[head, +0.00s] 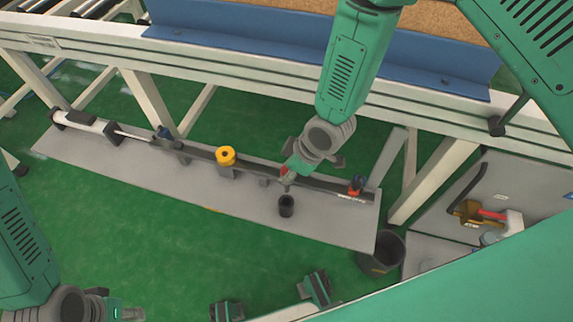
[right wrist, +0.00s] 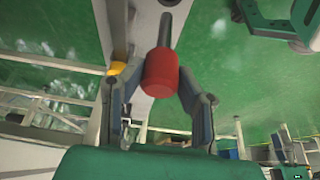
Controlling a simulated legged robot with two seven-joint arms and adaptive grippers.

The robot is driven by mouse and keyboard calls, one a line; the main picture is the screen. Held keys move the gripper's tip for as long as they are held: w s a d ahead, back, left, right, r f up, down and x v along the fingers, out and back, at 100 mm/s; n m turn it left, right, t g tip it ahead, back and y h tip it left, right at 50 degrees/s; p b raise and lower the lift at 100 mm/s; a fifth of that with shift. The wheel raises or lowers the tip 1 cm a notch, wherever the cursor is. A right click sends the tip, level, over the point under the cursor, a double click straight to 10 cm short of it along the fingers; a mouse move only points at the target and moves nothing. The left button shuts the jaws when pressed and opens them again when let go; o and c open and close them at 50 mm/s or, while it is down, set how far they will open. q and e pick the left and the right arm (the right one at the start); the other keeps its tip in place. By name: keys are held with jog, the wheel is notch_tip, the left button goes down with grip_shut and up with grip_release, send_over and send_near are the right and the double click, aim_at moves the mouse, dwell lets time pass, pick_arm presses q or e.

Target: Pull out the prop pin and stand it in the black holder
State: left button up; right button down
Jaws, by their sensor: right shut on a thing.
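The prop pin has a red handle (head: 284,170) and a grey shaft. My right gripper (head: 290,172) is shut on the red handle, above the grey bench plate. In the right wrist view the red handle (right wrist: 161,76) sits between the two fingers, and the grey shaft (right wrist: 165,32) points away from the gripper. The pin looks clear of the rail. Whether its tip touches the holder cannot be told. My left gripper (head: 122,313) is partly cut off at the bottom edge.
A black bin (head: 381,252) stands right of the plate. A white frame (head: 240,70) with a blue beam runs behind. Green floor lies in front.

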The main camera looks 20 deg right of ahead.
aim_at(286, 191)
jog(key=shift+a+r, duration=0.1)
jog(key=shift+a, duration=0.1)
jog(key=shift+f+b, duration=1.7)
jog(key=shift+f, duration=1.3)
jog(key=shift+p, duration=0.55)
jog(key=shift+f+b, duration=2.35)
jog(key=shift+f, duration=1.15)
jog(key=c, duration=1.1)
grip_release()
jog(key=shift+d, duration=0.1)
